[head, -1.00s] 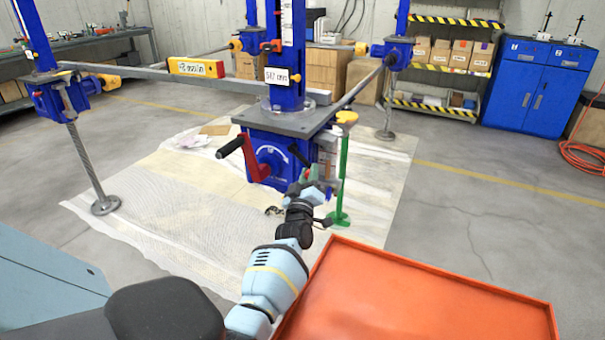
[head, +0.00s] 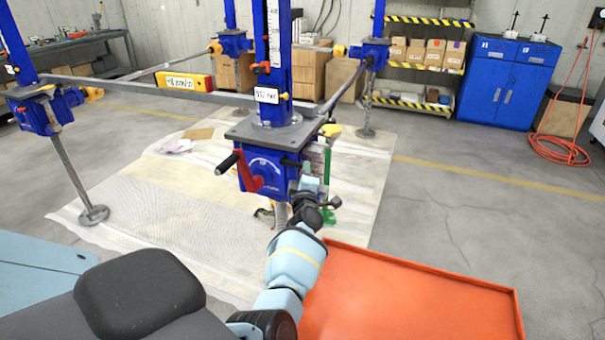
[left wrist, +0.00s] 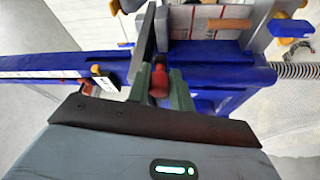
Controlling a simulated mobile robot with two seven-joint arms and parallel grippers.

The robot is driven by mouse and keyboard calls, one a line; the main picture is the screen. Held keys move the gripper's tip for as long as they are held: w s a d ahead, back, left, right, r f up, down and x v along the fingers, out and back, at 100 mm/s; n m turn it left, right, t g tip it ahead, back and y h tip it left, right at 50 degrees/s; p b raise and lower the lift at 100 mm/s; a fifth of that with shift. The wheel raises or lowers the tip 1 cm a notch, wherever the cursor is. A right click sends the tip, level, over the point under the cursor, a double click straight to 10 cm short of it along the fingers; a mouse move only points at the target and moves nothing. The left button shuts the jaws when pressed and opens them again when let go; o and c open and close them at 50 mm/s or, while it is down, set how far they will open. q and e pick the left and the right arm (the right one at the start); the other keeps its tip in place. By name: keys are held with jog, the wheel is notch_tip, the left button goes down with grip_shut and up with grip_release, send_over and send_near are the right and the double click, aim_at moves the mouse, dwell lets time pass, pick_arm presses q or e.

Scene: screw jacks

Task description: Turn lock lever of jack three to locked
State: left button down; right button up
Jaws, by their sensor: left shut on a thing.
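The lever's lower part is hidden by the fingers and palm. I cannot read a jack number or tell the lever's lock position.
Grey beams (head: 150,86) link the near jack to other blue jacks (head: 35,110). An orange tray (head: 410,295) lies at front right. Open floor is at right.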

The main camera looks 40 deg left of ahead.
pick_arm(q)
jog(key=shift+w+a+r, duration=0.1)
jog(key=shift+r, duration=0.6)
pick_arm(e)
jog(key=shift+w+r, duration=0.1)
jog(key=shift+r, duration=0.05)
pick_arm(q)
jog(key=c, duration=1.3)
grip_release()
jog(key=shift+f, duration=0.35)
pick_arm(e)
jog(key=shift+a, duration=0.15)
pick_arm(q)
jog(key=p+v, duration=0.1)
jog(key=v, duration=0.6)
jog(key=shift+s+d, duration=0.3)
jog(key=shift+s, duration=0.05)
pick_arm(e)
jog(key=shift+w+d+r, duration=0.3)
jog(key=shift+w+r, duration=0.3)
jog(key=shift+r, duration=0.1)
pick_arm(q)
jog(key=shift+f, duration=0.1)
pick_arm(e)
jog(key=shift+a, duration=0.15)
